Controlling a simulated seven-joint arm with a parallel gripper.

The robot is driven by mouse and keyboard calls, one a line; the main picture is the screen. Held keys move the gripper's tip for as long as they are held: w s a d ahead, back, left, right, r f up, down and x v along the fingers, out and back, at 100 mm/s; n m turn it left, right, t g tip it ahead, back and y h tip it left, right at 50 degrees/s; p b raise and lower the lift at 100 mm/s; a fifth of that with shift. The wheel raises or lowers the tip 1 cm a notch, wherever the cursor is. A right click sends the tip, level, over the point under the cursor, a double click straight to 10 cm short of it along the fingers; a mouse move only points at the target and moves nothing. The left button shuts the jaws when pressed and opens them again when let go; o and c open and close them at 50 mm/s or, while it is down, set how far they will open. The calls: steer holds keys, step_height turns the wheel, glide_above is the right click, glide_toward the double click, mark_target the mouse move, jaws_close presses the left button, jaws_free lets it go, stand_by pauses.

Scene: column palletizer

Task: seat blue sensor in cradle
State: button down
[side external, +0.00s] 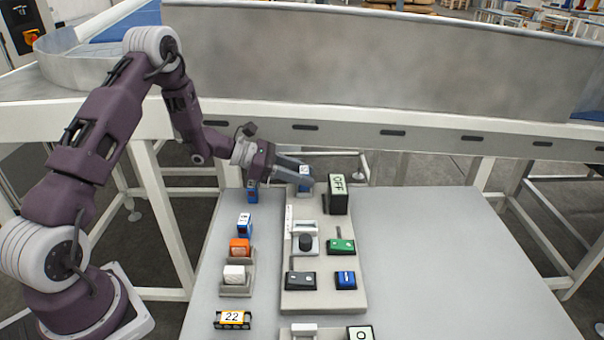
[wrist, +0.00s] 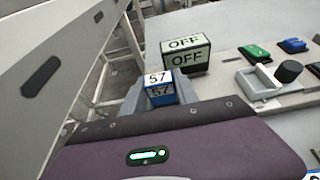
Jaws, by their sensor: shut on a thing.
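A blue block with a white top label reading 57 (wrist: 160,88) is held at the tip of my gripper; I take it to be the blue sensor. In the side view the held block (side external: 305,174) is above the far end of the table, left of the OFF sign. My gripper (side external: 303,182) is shut on it; the fingers are partly hidden in the wrist view. A pale, hollow frame (side external: 304,228), which looks like the cradle, is on the grey panel, beside a black knob. It also shows in the wrist view (wrist: 258,84), right of the held block and apart from it.
The OFF sign (side external: 338,195) stands close right of my gripper. The panel also carries green (side external: 341,246) and blue (side external: 345,280) switches. Blue (side external: 244,226), orange (side external: 239,247) and white (side external: 234,274) blocks line the left. The table's right side is clear.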

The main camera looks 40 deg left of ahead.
steer(key=shift+f, duration=0.75)
stand_by(0.5)
steer(key=c, duration=0.5)
jaws_free()
steer(key=shift+r, duration=3.55)
